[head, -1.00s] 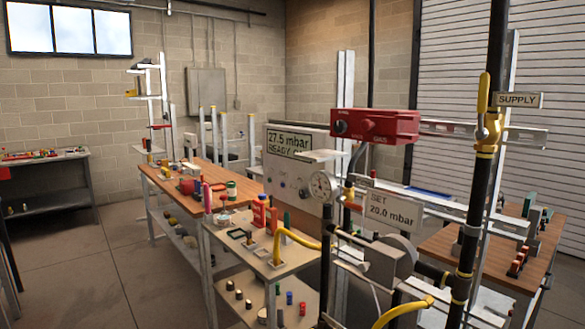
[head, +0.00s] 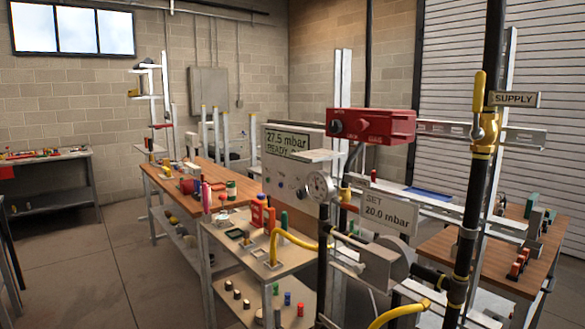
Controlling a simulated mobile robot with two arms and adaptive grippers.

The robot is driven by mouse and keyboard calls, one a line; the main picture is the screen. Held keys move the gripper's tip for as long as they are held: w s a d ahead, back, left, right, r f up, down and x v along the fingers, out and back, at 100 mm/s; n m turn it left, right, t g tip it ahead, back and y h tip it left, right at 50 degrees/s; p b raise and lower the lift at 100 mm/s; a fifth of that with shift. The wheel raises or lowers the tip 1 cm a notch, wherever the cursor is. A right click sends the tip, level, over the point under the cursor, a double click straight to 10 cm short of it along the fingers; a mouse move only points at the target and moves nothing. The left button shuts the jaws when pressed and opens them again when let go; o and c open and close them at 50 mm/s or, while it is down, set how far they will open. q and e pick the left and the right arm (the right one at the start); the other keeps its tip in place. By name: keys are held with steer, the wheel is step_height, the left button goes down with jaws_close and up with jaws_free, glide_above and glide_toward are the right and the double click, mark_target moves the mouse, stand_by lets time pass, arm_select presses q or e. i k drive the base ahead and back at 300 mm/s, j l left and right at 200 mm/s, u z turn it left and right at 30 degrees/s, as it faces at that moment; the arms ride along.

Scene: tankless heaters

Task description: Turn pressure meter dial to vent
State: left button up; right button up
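A pale meter panel (head: 262,160) stands in the middle of the head view, with a display (head: 288,143) reading 27.5 mbar and a second line starting READY. Small knobs (head: 302,193) sit low on its face. A round gauge (head: 321,187) is at its lower right. A red box (head: 398,125) to the right has a dark round knob (head: 337,126) and a red knob (head: 362,125). Their small labels are unreadable, so I cannot tell which is the vent dial or where it points. Neither of my grippers is in view.
A yellow-handled supply valve (head: 485,127) is on a black pipe at right. A sign (head: 388,212) reads SET 20.0 mbar. A yellow hose (head: 295,238) and a grey disc-shaped part (head: 393,262) crowd the space below. Workbenches stand behind; open floor (head: 85,265) lies left.

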mark_target(301, 193)
steer(key=i+j+u, duration=0.4)
steer(key=i+j, duration=0.5)
steer(key=i, duration=0.15)
